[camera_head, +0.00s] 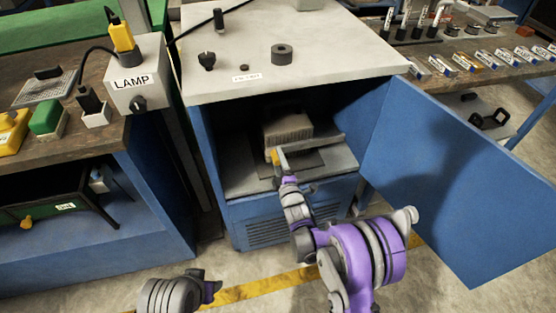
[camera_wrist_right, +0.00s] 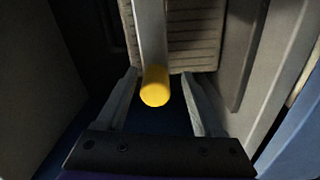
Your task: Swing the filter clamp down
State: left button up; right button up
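The filter clamp shows as a pale grey lever with a yellow tip (camera_head: 275,156) inside the open blue cabinet. In the right wrist view the grey lever (camera_wrist_right: 150,35) comes down from the top edge to its round yellow end (camera_wrist_right: 154,87). My right gripper (camera_wrist_right: 160,85) is open, with one finger on each side of the yellow end and visible gaps to both. In the head view my right gripper (camera_head: 281,166) is at the cabinet opening, by the lever. A ribbed pale filter block (camera_head: 287,129) sits behind the lever.
The blue cabinet door (camera_head: 455,180) stands wide open at the right. The cabinet's side walls are close around my right arm. A white top (camera_head: 330,50) with knobs covers the cabinet. A LAMP box (camera_head: 137,75) stands at the left. The floor in front is clear.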

jog(key=p+v, duration=0.1)
jog(key=v, duration=0.9)
jog(key=shift+s+d, duration=0.15)
jog(key=shift+s, duration=0.25)
jog(key=shift+r, duration=0.1)
